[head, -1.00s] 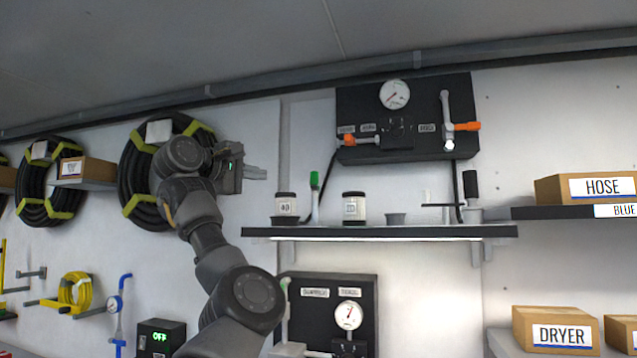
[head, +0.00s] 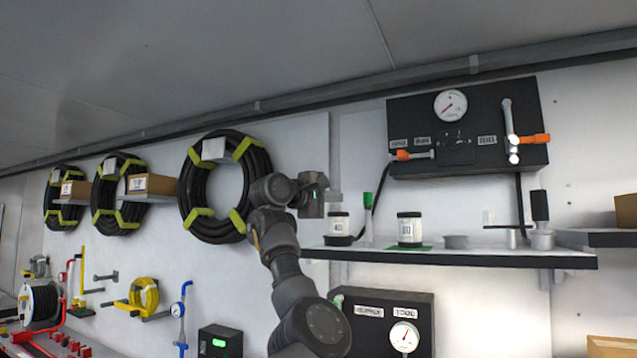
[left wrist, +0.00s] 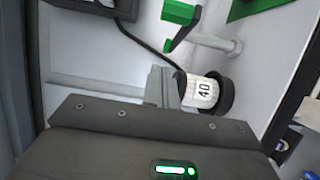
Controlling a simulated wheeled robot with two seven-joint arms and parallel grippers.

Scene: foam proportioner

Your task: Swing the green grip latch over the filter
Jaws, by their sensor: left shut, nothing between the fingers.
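The green grip latch (head: 367,201) stands upright on the shelf between two labelled white jars with dark lids. Its green grip also shows at the top of the left wrist view (left wrist: 179,14), with a pale post beside it. The left jar (head: 338,226) is labelled 40 and shows in the left wrist view (left wrist: 203,92) too. The other jar (head: 410,229) stands right of the latch; I cannot tell which is the filter. My left gripper (head: 337,197) is shut and empty. In the head view it appears just above the left jar, left of the latch and apart from it.
The shelf (head: 450,257) also holds a small grey cup (head: 455,241) and a black-handled lever (head: 539,206). A black gauge panel (head: 467,125) hangs above. Hose coils (head: 240,165) hang on the wall at left. Open air lies before the shelf.

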